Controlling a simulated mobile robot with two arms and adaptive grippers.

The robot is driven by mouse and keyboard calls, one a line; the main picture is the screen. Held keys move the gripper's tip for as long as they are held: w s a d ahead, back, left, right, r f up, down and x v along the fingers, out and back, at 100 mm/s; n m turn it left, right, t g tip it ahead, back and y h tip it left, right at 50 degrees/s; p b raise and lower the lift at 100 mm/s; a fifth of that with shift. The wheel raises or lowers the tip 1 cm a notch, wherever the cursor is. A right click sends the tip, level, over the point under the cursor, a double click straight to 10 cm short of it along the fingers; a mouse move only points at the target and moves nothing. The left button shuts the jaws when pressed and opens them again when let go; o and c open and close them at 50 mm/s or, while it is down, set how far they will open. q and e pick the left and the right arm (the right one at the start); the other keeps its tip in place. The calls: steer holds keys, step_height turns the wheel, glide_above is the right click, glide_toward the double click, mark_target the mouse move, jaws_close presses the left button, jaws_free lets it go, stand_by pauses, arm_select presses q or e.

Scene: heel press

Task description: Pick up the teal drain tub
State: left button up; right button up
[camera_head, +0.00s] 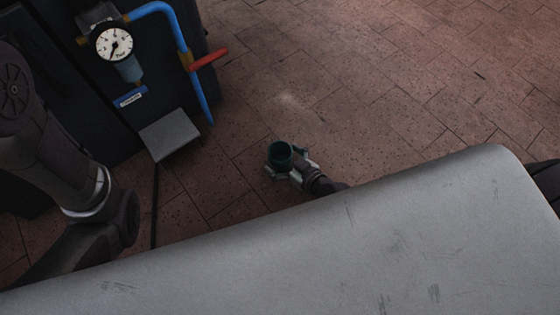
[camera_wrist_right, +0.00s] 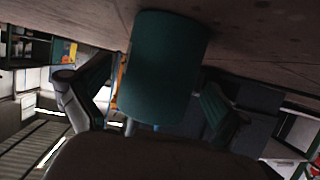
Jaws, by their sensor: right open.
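The teal drain tub (camera_head: 280,153) stands upright on the brown tiled floor, a small round open-topped tub. My right gripper (camera_head: 287,167) is low at the floor, with its fingers around the near side of the tub. In the right wrist view the tub (camera_wrist_right: 168,70) fills the middle, between the two open fingers of the right gripper (camera_wrist_right: 155,100). Gaps show between the fingers and the tub wall there. My left arm comes in at the left of the head view, but its gripper is out of view.
A dark machine with a round pressure gauge (camera_head: 114,42), a blue pipe (camera_head: 180,35) and a red lever (camera_head: 208,59) stands at upper left. A grey pedal plate (camera_head: 169,134) juts from it, left of the tub. Floor to the right is clear.

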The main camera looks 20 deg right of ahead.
steer(key=shift+w+a+f, duration=0.15)
steer(key=shift+w+f, duration=0.05)
steer(key=shift+w, duration=0.4)
steer(key=c, duration=1.1)
steer(key=shift+r, duration=0.2)
